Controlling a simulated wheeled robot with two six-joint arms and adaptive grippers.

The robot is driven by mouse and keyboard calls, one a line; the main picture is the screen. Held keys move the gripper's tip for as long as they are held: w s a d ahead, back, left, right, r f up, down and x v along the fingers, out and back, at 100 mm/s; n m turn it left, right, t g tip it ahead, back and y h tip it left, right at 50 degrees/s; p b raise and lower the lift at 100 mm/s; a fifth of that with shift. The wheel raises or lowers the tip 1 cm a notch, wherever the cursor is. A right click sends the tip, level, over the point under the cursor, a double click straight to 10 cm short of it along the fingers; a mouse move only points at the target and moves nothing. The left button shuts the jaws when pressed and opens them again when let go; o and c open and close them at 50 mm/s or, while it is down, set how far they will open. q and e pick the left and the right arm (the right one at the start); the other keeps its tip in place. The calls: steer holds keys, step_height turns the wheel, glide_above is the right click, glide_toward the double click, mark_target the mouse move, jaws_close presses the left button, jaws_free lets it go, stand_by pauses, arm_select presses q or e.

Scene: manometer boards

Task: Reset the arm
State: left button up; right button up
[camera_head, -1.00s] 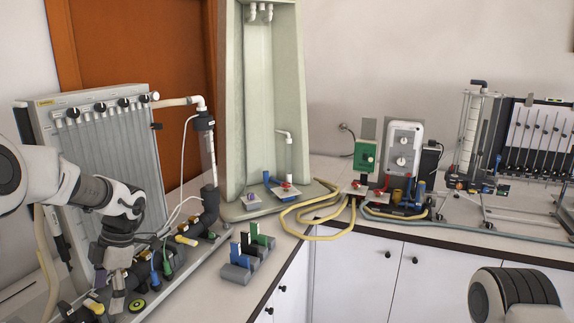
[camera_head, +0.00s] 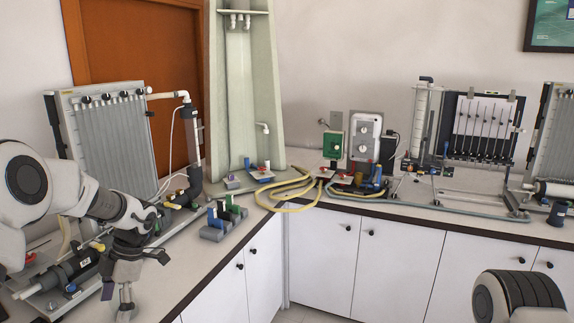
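My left arm (camera_head: 95,200) comes in from the left in the head view. Its gripper (camera_head: 125,302) points down at the bottom left, over or in front of the counter edge. Its fingertips are small and partly cut off by the frame, so I cannot tell if it is open or shut. No held thing shows. Of my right arm, only a rounded dark link (camera_head: 520,298) shows at the bottom right. The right gripper is out of view. A grey manometer board (camera_head: 115,135) stands on the counter behind the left arm.
An L-shaped counter (camera_head: 185,260) with white cabinets (camera_head: 350,260) runs along both walls. A rack with blue, white and green pieces (camera_head: 222,220) sits near its inner edge. A tall pale green stand (camera_head: 245,90), yellow hoses (camera_head: 290,195) and a second manometer board (camera_head: 482,125) stand farther back. Open floor lies in front.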

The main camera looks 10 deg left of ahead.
arm_select(q)
steer(key=s+a+f+m+t+y+b, duration=0.1)
steer(key=s+f+m+t+y+b, duration=0.2)
steer(key=s+f+m, duration=0.85)
steer(key=w+a+f+m+t+y+b, duration=0.15)
steer(key=f+m+y+b, duration=0.35)
steer(key=f, duration=1.3)
steer(key=s+d+f+m+h, duration=0.3)
steer(key=s+d+m+h, duration=0.2)
steer(key=d, duration=0.4)
steer(key=s+d+f+m+h, duration=0.4)
steer(key=s+d+m+h, duration=0.2)
steer(key=s+d, duration=0.4)
steer(key=shift+s+d+f+m, duration=0.15)
steer(key=shift+d+f+m, duration=0.15)
steer(key=shift+m, duration=0.15)
arm_select(e)
step_height(320, 180, down, 8)
steer(key=w, duration=0.1)
steer(key=shift+a, duration=0.3)
